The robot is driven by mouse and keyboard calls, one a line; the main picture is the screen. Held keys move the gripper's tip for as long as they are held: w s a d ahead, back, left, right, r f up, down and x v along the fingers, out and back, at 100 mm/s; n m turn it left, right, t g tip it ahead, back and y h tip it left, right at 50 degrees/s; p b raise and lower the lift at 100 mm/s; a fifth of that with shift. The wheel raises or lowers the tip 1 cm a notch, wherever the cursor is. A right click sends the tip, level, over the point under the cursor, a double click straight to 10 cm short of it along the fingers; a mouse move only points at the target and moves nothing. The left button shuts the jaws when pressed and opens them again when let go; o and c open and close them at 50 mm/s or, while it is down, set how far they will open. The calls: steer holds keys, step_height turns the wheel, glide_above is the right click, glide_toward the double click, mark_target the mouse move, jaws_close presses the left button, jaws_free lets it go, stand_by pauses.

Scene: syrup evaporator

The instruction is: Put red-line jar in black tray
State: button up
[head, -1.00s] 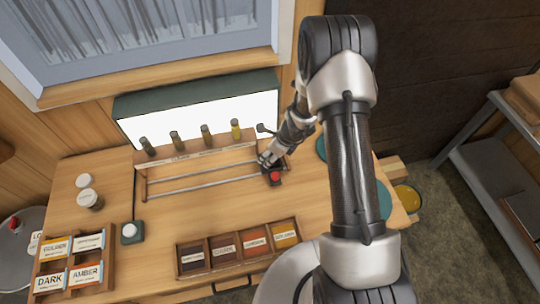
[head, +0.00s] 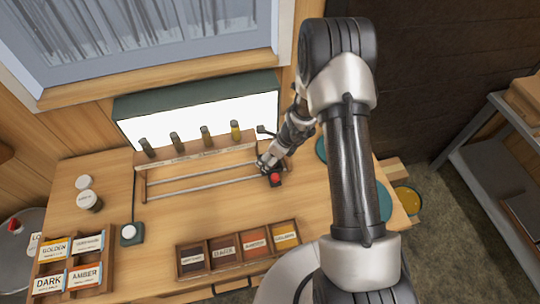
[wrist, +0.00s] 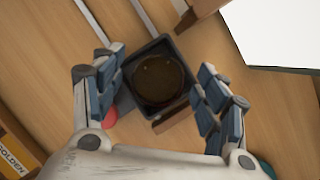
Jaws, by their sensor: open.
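The square black tray (wrist: 127,99) stands on the wooden bench in the wrist view. A round, dark, glossy thing (wrist: 160,78) sits inside it, looking like a jar seen from above; no red line shows on it. My gripper (wrist: 158,90) is open, with its fingers apart on either side of the tray and jar. I cannot tell whether the fingers touch anything. In the head view my gripper (head: 264,162) is at the right end of the rack, largely hiding the tray.
A red disc (wrist: 109,117) lies beside the tray, partly behind the left finger; it also shows in the head view (head: 275,178). A wooden rack (head: 195,149) with several small bottles is behind. Labelled boxes (head: 240,246) line the front. The middle of the bench is clear.

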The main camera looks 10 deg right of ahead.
steer(key=p+v, duration=0.4)
steer(key=v, duration=0.8)
step_height(320, 180, up, 10)
steer(key=n, duration=0.5)
glide_above(273, 170)
steer(key=s+a+r+n, duration=0.4)
steer(key=s+r+n, duration=0.25)
steer(key=r, duration=0.45)
steer(key=s+d+r+n+h, duration=0.1)
steer(key=s+d+r+n, duration=0.1)
steer(key=s+r+n, duration=0.3)
steer(key=s+d+r+n+t+h, duration=0.1)
steer(key=s+r+n, duration=0.4)
steer(key=s+n, duration=0.5)
steer(key=s+d+h, duration=0.1)
steer(key=s, duration=0.2)
steer(key=shift+s, duration=0.4)
steer(key=shift+n, duration=0.25)
step_height(273, 170, down, 17)
steer(key=b, duration=1.7)
